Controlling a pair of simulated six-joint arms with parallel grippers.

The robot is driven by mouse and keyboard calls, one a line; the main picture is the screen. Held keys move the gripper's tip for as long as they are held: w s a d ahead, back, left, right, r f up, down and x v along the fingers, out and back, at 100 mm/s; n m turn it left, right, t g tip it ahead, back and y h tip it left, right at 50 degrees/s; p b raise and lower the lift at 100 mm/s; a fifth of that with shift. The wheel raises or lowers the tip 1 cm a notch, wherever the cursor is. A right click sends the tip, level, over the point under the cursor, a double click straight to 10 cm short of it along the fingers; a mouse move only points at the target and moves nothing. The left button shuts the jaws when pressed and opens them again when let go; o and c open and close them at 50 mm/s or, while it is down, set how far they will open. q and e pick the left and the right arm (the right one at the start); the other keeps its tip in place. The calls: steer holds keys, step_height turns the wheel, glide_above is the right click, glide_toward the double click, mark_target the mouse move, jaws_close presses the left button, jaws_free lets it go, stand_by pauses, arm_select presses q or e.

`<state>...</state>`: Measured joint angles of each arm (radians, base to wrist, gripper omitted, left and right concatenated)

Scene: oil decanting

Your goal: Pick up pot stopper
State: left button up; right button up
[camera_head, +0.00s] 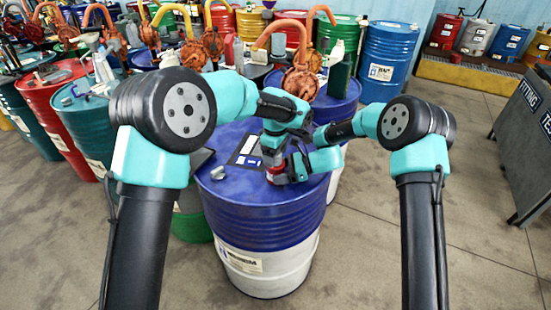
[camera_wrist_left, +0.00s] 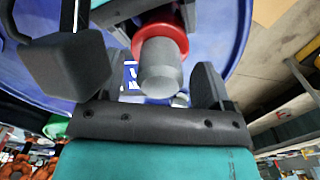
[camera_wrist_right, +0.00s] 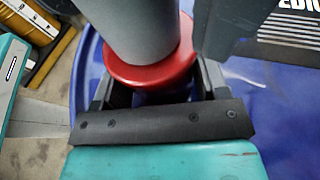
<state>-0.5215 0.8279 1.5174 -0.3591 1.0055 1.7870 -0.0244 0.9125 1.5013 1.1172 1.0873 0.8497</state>
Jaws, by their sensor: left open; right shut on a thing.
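The pot stands on the blue drum top; its red part (camera_head: 277,174) shows low between my two grippers in the head view. In the left wrist view a grey rounded cylinder, seemingly the stopper (camera_wrist_left: 160,68), rises from a red ring (camera_wrist_left: 163,35). My left gripper (camera_wrist_left: 140,85) is open, with its fingers on either side of the grey cylinder and gaps visible. In the right wrist view my right gripper (camera_wrist_right: 155,85) is shut on the pot, just below its red rim (camera_wrist_right: 150,72); the grey cylinder (camera_wrist_right: 135,30) stands above. The contact itself is partly hidden.
The blue and white drum (camera_head: 262,225) carries a small grey metal piece (camera_head: 217,172) at its left edge and a dark labelled plate (camera_head: 246,150). Several drums with orange pumps crowd behind. A grey board (camera_head: 520,150) stands at the right; floor there is clear.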

arm_select(q)
steer(key=shift+c, duration=0.2)
steer(key=c, duration=1)
steer(key=shift+o, duration=0.2)
step_height(320, 180, up, 10)
steer(key=shift+r, duration=0.1)
stand_by(0.5)
arm_select(e)
steer(key=o, duration=0.8)
steer(key=shift+d, duration=0.15)
